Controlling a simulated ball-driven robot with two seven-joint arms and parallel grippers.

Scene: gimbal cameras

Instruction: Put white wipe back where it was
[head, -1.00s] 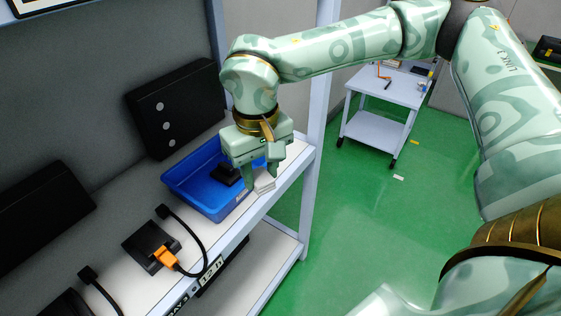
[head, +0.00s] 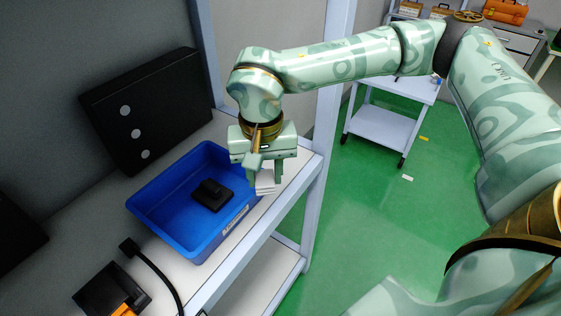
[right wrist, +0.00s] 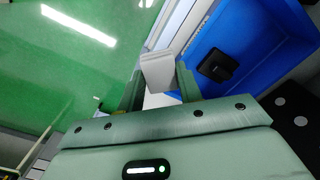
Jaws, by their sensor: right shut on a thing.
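The white wipe (head: 265,182) is a small white folded stack between the fingers of my right gripper (head: 264,177). In the head view it hangs over the shelf's front strip, at the right edge of the blue bin. In the right wrist view the wipe (right wrist: 157,70) shows between the fingertips of my right gripper (right wrist: 158,88), with the bin to its right. My right gripper is shut on it and points down. From these views I cannot tell whether the wipe touches the shelf. My left gripper is not in view.
The blue bin (head: 150,213) on the shelf (head: 288,172) holds a black object (head: 212,194). A black box (head: 140,108) with grey dots stands behind it. A shelf post (head: 325,120) rises right of my gripper. A white cart (head: 380,128) stands farther off on green floor.

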